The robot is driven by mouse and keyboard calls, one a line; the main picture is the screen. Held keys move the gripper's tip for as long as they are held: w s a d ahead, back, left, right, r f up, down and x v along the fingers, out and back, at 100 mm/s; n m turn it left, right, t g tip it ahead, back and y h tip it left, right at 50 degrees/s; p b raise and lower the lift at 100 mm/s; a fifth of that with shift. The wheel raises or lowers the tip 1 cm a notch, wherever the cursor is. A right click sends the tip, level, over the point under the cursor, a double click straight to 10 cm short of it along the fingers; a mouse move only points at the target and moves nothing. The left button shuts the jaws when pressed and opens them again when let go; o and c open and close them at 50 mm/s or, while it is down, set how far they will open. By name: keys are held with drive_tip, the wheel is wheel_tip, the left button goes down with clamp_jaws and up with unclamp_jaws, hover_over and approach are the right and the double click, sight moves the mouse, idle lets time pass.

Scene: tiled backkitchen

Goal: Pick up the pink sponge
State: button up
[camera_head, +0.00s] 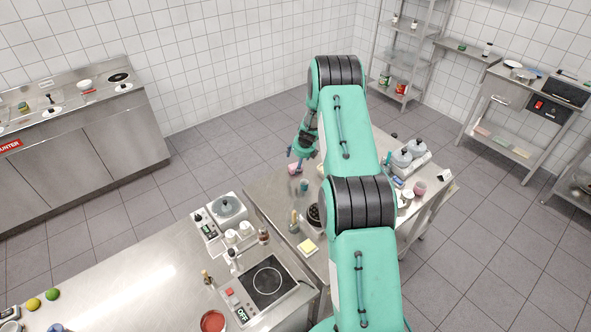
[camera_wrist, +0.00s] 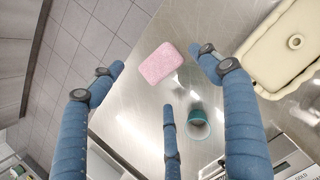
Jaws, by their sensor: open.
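The pink sponge (camera_wrist: 161,64) lies flat on the steel table (camera_wrist: 137,100), near its edge, in the wrist view. It looks like a rounded rectangle. My gripper (camera_wrist: 163,82) has blue fingers spread apart, open and empty, with the sponge showing beyond and between the fingertips. In the head view my gripper (camera_head: 299,160) is over the far left corner of the table, and the pink sponge (camera_head: 293,169) shows just below it, small and partly hidden. I cannot tell the exact gap between the fingers and the sponge.
A teal cup (camera_wrist: 197,125) stands near the lower finger in the wrist view. A cream tray (camera_wrist: 287,50) is at the right. In the head view, a hotplate (camera_head: 267,281) is on the front counter, and grey-lidded pots (camera_head: 402,158) stand right of my arm.

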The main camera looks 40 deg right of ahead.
sight(296, 166)
drive_tip(key=shift+f, duration=0.15)
drive_tip(key=shift+p+x, duration=0.45)
drive_tip(key=shift+x, duration=2)
drive_tip(key=c, duration=1)
